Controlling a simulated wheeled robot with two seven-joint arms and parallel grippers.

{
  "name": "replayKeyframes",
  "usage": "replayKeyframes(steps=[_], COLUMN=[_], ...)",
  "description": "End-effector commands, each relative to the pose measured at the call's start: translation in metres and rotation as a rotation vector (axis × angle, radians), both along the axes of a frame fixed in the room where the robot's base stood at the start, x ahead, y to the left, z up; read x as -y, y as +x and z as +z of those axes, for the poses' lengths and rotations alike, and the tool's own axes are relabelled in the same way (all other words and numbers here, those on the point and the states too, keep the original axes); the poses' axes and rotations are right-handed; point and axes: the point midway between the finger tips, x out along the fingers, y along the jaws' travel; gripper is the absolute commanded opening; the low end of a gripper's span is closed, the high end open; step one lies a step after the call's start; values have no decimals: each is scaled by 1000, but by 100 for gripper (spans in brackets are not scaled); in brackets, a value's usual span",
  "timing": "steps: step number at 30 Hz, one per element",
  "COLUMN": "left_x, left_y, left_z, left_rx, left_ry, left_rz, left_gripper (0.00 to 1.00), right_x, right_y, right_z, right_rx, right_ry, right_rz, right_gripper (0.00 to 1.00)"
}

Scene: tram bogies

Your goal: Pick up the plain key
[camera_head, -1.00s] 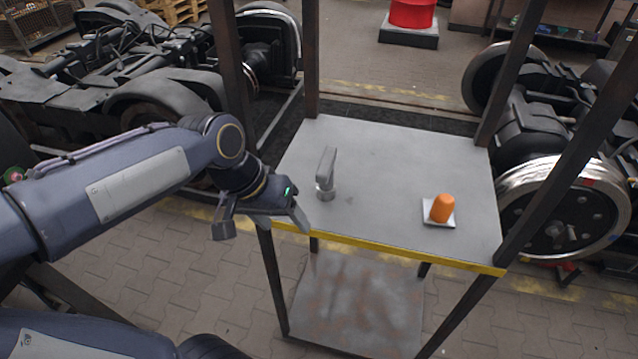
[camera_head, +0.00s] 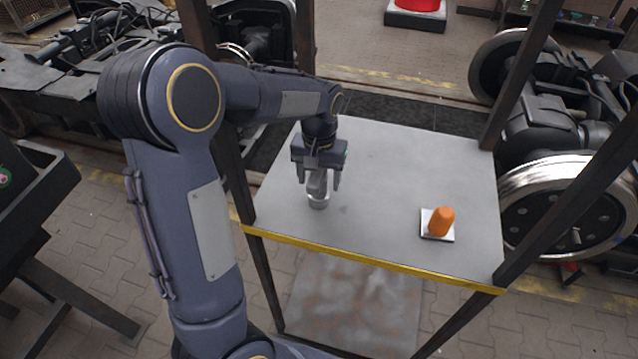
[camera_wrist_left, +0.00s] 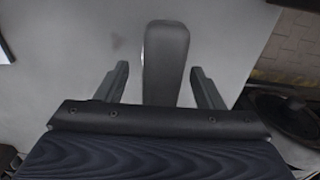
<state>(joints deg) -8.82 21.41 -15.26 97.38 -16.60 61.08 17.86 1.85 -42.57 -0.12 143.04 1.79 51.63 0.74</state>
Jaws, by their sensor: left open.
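The plain key is a grey metal piece with a flat upright grip on a short round base (camera_head: 318,203). It stands on the grey shelf top, partly hidden by my gripper in the head view. In the left wrist view the key's grip (camera_wrist_left: 165,62) lies between the two fingers. My left gripper (camera_head: 319,184) points down over the key and is open, with a finger on either side. In the left wrist view (camera_wrist_left: 165,88) gaps show between the key and both fingers. My right gripper is not in view.
An orange knob (camera_head: 442,221) on a small white plate (camera_head: 428,234) stands to the right on the same shelf top (camera_head: 400,160). Dark posts (camera_head: 520,80) rise at the shelf's corners. A yellow strip (camera_head: 370,262) runs along its front edge. Wheelsets stand beyond.

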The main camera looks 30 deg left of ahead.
Motion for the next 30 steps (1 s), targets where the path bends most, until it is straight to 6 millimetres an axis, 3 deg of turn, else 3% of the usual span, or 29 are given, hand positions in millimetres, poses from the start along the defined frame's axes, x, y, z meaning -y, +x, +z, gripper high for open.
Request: replayKeyframes(steps=[3,10,24,30], left_x=[0,0,0,0], left_y=[0,0,0,0], left_z=[-10,-12,-11,-11], left_rx=[-1,1,1,3], left_ry=[-1,-1,-2,-1], left_rz=[0,0,0,0], left_gripper=[62,62,2,0], right_x=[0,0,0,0], right_y=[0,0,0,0], right_z=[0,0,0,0], right_rx=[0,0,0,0], right_ry=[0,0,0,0], right_rz=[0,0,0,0], right_gripper=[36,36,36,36])
